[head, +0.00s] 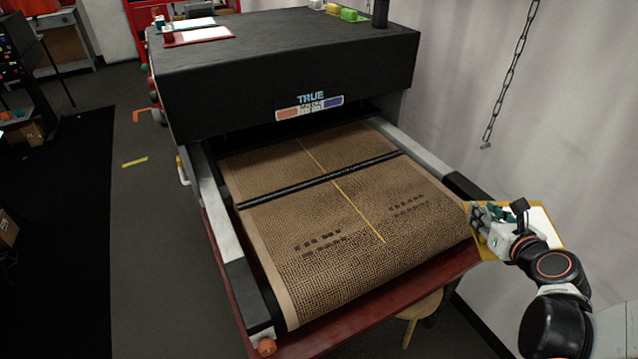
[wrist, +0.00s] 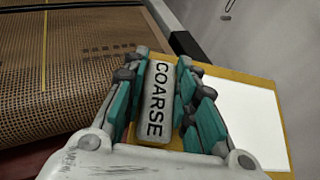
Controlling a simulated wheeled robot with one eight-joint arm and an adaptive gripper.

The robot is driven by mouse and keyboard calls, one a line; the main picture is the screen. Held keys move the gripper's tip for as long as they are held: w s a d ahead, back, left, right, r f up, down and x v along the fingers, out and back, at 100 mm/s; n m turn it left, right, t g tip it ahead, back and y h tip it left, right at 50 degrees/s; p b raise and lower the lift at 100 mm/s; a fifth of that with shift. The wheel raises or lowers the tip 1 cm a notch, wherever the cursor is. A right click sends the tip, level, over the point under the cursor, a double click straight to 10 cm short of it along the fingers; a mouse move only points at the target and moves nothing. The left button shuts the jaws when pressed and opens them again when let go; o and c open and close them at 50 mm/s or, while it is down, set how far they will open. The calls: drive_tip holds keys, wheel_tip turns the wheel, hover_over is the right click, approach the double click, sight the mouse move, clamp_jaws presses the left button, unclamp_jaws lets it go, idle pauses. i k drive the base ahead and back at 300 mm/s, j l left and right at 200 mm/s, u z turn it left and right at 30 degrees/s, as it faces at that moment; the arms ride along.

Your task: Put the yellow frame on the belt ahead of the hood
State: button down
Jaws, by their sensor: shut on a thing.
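My gripper (head: 484,222) is at the right front corner of the belt. In the wrist view my gripper (wrist: 158,95) has its teal-padded fingers closed on both sides of a grey block labelled COARSE (wrist: 158,104). The block sits on the yellow frame (wrist: 238,78), which has a white panel and extends right of the fingers. In the head view the yellow frame (head: 543,222) is beyond the belt's right edge, partly hidden by my gripper. The brown mesh belt (head: 320,235) runs under the black hood (head: 280,75), marked TRUE. The belt's front part is bare.
Metal side rails (head: 222,210) flank the belt, and a dark bar (head: 310,183) crosses it. A thin yellow line runs along its middle. A chain (head: 508,75) hangs by the right wall. A wooden stool (head: 420,310) stands below the front edge. Small items rest on the hood.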

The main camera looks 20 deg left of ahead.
sight(347, 210)
drive_tip(key=i+l+u, duration=0.2)
drive_tip(key=u, duration=0.3)
drive_tip(key=i+l+u, duration=0.1)
drive_tip(key=l+u, duration=0.15)
drive_tip(key=u, duration=0.2)
drive_tip(key=i+l+u, duration=0.1)
drive_tip(key=l+u, duration=0.2)
drive_tip(key=u, duration=0.2)
drive_tip(key=j+z, duration=0.2)
drive_tip(key=j, duration=0.25)
drive_tip(key=j+z, duration=0.2)
drive_tip(key=j, duration=0.25)
drive_tip(key=k+j+z, duration=0.2)
drive_tip(key=j, duration=0.2)
drive_tip(key=j+z, duration=0.2)
drive_tip(key=j, duration=0.25)
drive_tip(key=k+j+z, duration=0.2)
drive_tip(key=j, duration=0.2)
drive_tip(key=i+j+z, duration=0.2)
drive_tip(key=j, duration=0.15)
drive_tip(key=i+j+z, duration=0.2)
drive_tip(key=j, duration=0.15)
drive_tip(key=j+z, duration=0.2)
drive_tip(key=j, duration=0.15)
drive_tip(key=j+z, duration=0.2)
drive_tip(key=j, duration=0.2)
drive_tip(key=i, duration=0.05)
